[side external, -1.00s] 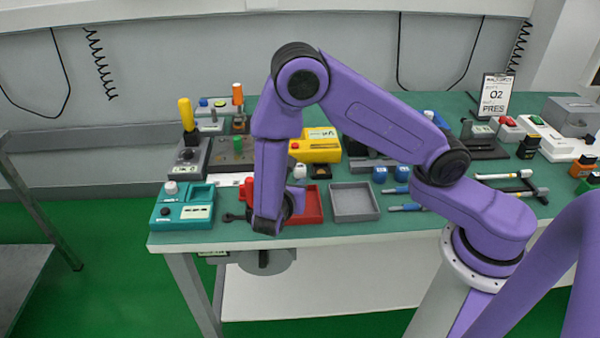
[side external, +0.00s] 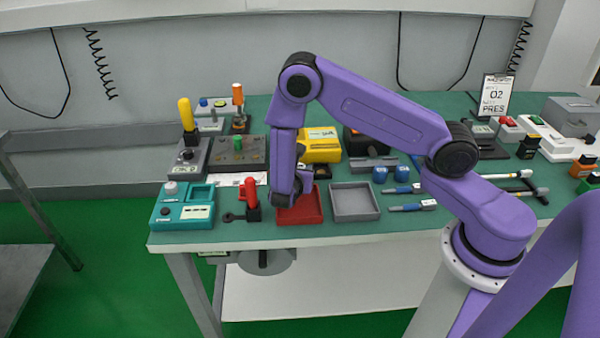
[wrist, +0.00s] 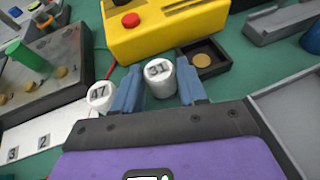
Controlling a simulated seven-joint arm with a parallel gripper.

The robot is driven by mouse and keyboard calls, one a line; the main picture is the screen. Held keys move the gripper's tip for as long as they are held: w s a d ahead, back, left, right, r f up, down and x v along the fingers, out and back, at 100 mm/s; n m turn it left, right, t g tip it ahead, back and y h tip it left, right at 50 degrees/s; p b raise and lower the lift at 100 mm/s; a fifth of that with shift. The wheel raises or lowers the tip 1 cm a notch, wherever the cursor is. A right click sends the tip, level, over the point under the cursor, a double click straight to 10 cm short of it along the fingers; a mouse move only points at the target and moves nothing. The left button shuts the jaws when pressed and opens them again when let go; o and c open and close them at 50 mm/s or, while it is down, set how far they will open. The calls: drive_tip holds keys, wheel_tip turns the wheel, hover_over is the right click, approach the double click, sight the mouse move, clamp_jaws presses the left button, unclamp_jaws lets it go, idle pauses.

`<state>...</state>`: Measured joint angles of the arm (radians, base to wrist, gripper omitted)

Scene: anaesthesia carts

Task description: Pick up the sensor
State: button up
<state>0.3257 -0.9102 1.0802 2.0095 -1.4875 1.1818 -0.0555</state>
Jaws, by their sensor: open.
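Two white cylinders with numbered tops stand on the green table in the wrist view. The one marked 31 (wrist: 160,78) is between my gripper's (wrist: 160,88) two blue-grey fingers. The one marked 47 (wrist: 101,97) stands just outside the left finger. I cannot tell from a label which is the sensor. My gripper is open, and I cannot tell whether either finger touches the cylinder. In the side external view, my arm hides the fingers and most of this spot.
A yellow device (wrist: 160,25) with a red button stands just behind the cylinders. A small black tray (wrist: 226,61) holding a gold disc is close to the right finger. A red tray (side external: 303,208) and a grey tray (side external: 355,203) lie at the table's front.

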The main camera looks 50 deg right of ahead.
drive_tip(key=shift+d, duration=0.1)
drive_tip(key=c, duration=0.7)
